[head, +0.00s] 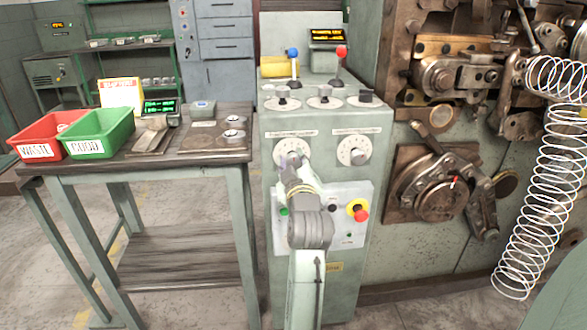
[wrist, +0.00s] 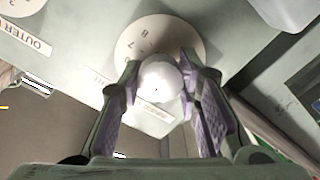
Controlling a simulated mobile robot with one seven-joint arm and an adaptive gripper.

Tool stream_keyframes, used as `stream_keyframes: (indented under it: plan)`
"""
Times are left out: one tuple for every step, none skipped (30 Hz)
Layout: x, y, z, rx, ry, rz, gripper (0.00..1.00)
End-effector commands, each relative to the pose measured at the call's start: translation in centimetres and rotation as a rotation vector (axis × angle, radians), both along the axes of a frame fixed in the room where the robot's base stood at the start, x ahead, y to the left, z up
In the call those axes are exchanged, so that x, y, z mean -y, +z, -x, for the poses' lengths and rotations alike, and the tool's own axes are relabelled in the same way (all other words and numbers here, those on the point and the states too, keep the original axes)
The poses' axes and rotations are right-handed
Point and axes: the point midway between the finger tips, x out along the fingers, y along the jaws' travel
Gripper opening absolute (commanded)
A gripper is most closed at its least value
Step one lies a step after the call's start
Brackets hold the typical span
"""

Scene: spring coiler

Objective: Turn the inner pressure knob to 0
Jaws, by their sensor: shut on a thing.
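The inner pressure knob (head: 290,150) is the left of two pale dials on the front of the grey-green cabinet. In the wrist view the knob (wrist: 160,82) is a round white cap on a numbered disc, with 8 and 7 readable. My gripper (head: 293,165) reaches it from the front. In the wrist view my gripper (wrist: 158,92) has one finger on each side of the knob and is shut on it. The fingers and arm hide part of the dial, and its setting cannot be read.
The outer dial (head: 353,150) is close on the right. Below are a green button (head: 283,211) and a red stop button (head: 361,215). Levers with a blue (head: 292,52) and a red ball (head: 341,51) stand above. A wire spring (head: 550,190) hangs at the right.

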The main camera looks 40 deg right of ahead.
Motion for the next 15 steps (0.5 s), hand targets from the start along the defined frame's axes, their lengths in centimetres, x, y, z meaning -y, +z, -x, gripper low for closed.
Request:
stream_keyframes:
  plan:
    - [0.00, -0.28, 0.02, -0.023, 0.000, 0.040, 0.03]
    - [-0.01, -0.27, 0.02, -0.037, 0.000, 0.064, 0.03]
    - [-0.01, -0.26, 0.01, -0.057, 0.000, 0.096, 0.03]
    - [-0.02, -0.28, 0.01, -0.073, 0.000, 0.121, 0.03]
    - [-0.02, -0.28, 0.01, -0.088, 0.000, 0.146, 0.03]
    - [-0.02, -0.29, 0.01, -0.107, 0.000, 0.177, 0.03]
    - [-0.02, -0.28, 0.01, -0.122, 0.000, 0.202, 0.03]
    - [-0.02, -0.27, 0.01, -0.137, 0.000, 0.227, 0.03]
    - [-0.02, -0.28, 0.01, -0.157, 0.000, 0.259, 0.03]
    - [-0.03, -0.30, 0.01, -0.172, 0.000, 0.283, 0.03]
    - [-0.03, -0.31, 0.01, -0.186, 0.000, 0.307, 0.03]
    - [-0.02, -0.32, 0.01, -0.206, 0.000, 0.339, 0.03]
    - [-0.02, -0.31, 0.01, -0.222, 0.000, 0.364, 0.03]
    - [-0.01, -0.29, 0.02, -0.236, -0.001, 0.389, 0.03]
    - [0.00, -0.29, 0.02, -0.256, -0.001, 0.421, 0.03]
